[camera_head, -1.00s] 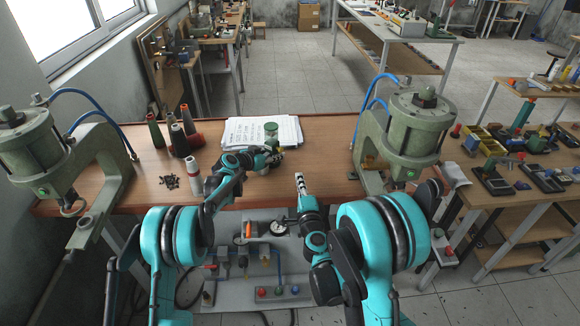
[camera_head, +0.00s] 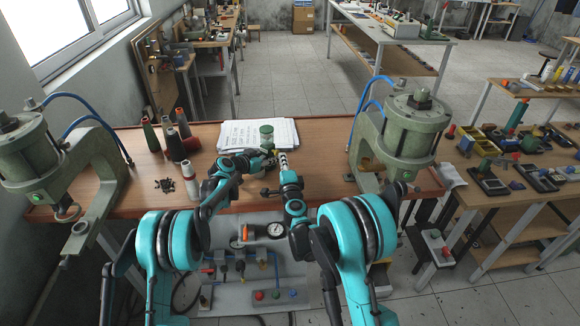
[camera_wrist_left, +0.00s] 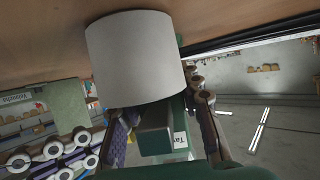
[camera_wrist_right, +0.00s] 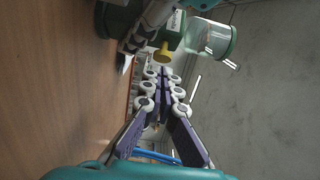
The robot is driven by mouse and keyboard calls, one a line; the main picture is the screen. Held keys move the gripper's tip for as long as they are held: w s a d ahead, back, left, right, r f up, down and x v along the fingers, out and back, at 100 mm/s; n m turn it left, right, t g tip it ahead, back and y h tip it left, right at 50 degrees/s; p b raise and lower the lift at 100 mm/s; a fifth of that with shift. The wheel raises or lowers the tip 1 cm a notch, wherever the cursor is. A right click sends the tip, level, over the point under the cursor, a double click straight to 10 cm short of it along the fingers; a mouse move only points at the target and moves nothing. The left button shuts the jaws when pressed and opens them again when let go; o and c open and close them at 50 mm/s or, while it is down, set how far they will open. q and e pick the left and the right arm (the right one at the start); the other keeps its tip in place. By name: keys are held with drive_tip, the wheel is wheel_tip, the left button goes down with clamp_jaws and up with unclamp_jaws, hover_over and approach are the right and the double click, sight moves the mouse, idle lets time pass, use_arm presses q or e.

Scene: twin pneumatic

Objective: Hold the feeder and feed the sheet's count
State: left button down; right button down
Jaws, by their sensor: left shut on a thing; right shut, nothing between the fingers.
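The feeder is a green body with a clear, green-capped jar (camera_head: 267,134). The right wrist view shows its jar (camera_wrist_right: 208,38) and a yellow knob (camera_wrist_right: 163,52). My left gripper (camera_head: 268,159) is shut on the green labelled body (camera_wrist_left: 160,135). A pale cylinder covers much of the left wrist view's top. My right gripper (camera_head: 283,158) is shut and empty, just right of the feeder; in the right wrist view its closed tips (camera_wrist_right: 165,75) point at the knob, apparently apart from it. The printed sheet (camera_head: 232,136) lies behind the feeder; its text is unreadable.
Green presses stand left (camera_head: 35,160) and right (camera_head: 405,125) on the wooden bench (camera_head: 320,150). Coloured cones (camera_head: 176,145), a white spool (camera_head: 190,178) and small dark screws (camera_head: 165,184) are at left. A valve panel (camera_head: 265,268) sits below the front edge.

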drive_tip(key=shift+w+a, duration=0.25)
drive_tip(key=shift+a, duration=0.05)
drive_tip(key=shift+a, duration=0.1)
drive_tip(key=shift+w+a, duration=0.65)
use_arm(q)
drive_tip(key=shift+d, duration=0.1)
use_arm(e)
drive_tip(key=s+d, duration=0.1)
drive_tip(key=s, duration=0.1)
drive_tip(key=s+d, duration=0.2)
drive_tip(key=shift+d, duration=0.15)
drive_tip(key=s, duration=0.8)
drive_tip(key=shift+s+d, duration=0.3)
drive_tip(key=shift+s, duration=0.05)
